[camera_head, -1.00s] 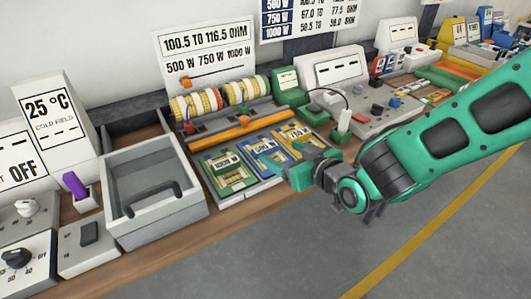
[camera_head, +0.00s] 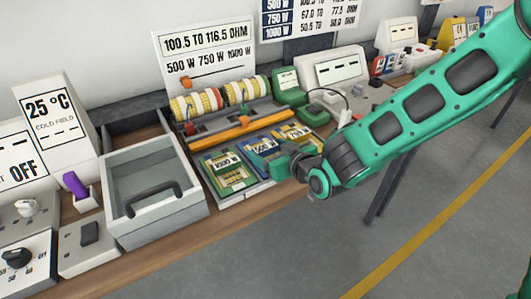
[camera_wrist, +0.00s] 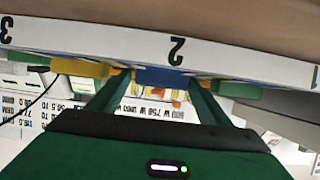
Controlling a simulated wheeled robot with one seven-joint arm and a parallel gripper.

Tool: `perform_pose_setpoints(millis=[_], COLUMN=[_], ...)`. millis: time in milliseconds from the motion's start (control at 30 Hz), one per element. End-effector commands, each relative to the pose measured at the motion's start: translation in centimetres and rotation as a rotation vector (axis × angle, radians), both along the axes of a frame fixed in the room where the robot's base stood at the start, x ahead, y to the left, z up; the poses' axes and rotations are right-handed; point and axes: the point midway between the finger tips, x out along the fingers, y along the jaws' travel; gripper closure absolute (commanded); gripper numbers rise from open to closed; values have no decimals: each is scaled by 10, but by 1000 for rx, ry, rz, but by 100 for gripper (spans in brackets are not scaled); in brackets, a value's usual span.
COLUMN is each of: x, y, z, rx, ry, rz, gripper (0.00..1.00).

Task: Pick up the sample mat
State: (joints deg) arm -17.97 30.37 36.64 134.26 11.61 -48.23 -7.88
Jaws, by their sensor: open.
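Three flat sample mats lie side by side in a grey tray (camera_head: 243,197): a green one marked 1000 W (camera_head: 228,173), a blue one marked 500 W (camera_head: 261,147), and a yellow one marked 750 W (camera_head: 293,133). The task does not say which one. My gripper (camera_head: 283,166) is at the tray's front edge, beside the blue mat, and partly hides it. In the wrist view, my gripper (camera_wrist: 158,82) is open. The end of the blue mat (camera_wrist: 162,76) shows between its fingers, at the edge numbered 2. I cannot tell whether the fingers touch it.
A green block (camera_head: 312,115) and a grey console (camera_head: 340,90) are to the right. The floor in front is clear.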

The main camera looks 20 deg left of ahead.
Motion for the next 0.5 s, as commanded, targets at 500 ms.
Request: perform_pose_setpoints(millis=[500], x=[-1], y=[0], z=[-1], rx=[-1], ry=[4], rz=[1], gripper=[64])
